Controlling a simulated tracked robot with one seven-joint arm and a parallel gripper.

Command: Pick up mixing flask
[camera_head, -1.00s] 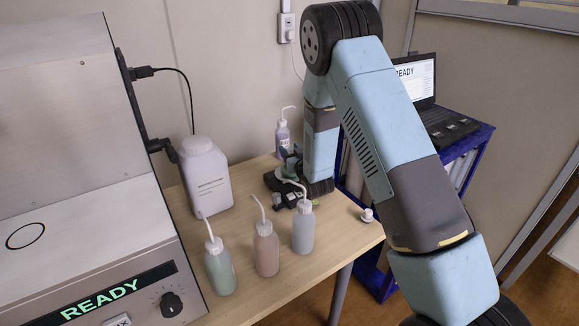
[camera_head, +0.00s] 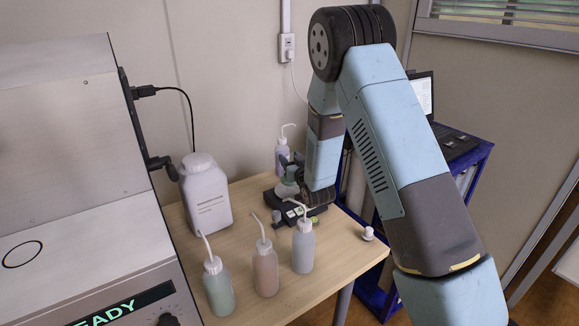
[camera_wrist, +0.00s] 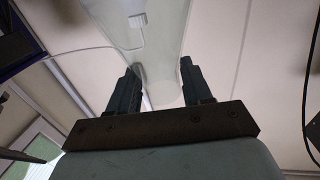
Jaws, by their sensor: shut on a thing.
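The mixing flask (camera_wrist: 165,30) is pale, clear and greenish in the wrist view, with its narrower part between my two dark fingers. My gripper (camera_wrist: 159,68) is shut on it. In the head view the flask (camera_head: 287,188) shows small at the back of the wooden table, over a dark device. My gripper (camera_head: 291,162) is beside my lower arm there, partly hidden by it. Whether the flask's base touches the device cannot be told.
Three wash bottles, green (camera_head: 218,288), reddish (camera_head: 265,272) and bluish (camera_head: 303,248), stand in front. A purple bottle (camera_head: 282,158) stands behind the flask. A white jug (camera_head: 206,200) and the analyser (camera_head: 75,180) are left. A small white item (camera_head: 368,234) lies by the right edge.

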